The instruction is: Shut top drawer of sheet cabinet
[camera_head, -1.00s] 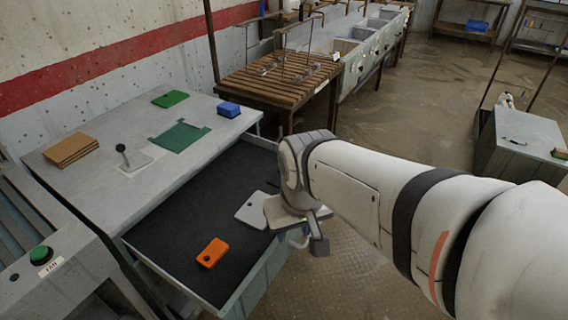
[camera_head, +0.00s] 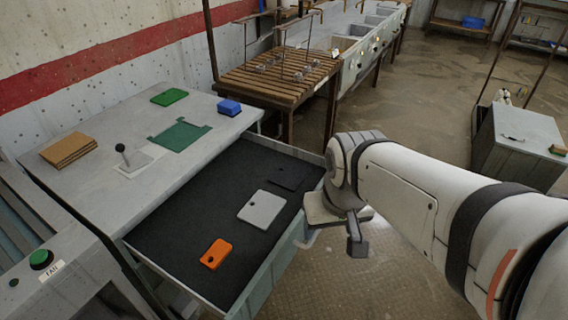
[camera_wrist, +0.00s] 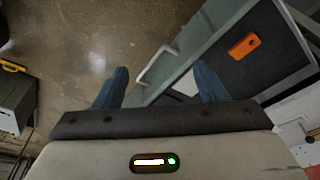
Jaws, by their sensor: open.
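The sheet cabinet (camera_head: 105,185) stands at the left, with a wide top drawer (camera_head: 175,225) pulled well out. The drawer has a dark lining and holds an orange plate (camera_head: 216,254), a light grey plate (camera_head: 262,209) and a black plate (camera_head: 289,178). In the wrist view, a pale bar handle (camera_wrist: 157,63) is on the drawer front (camera_wrist: 205,40), between and beyond my fingers. My gripper (camera_wrist: 160,88) is open and empty, its blue fingers spread. In the head view it is just outside the drawer front, mostly hidden by my wrist, apart from the handle.
A slatted table (camera_head: 270,85) stands behind. A grey cabinet (camera_head: 520,145) is at the right. The floor between is clear.

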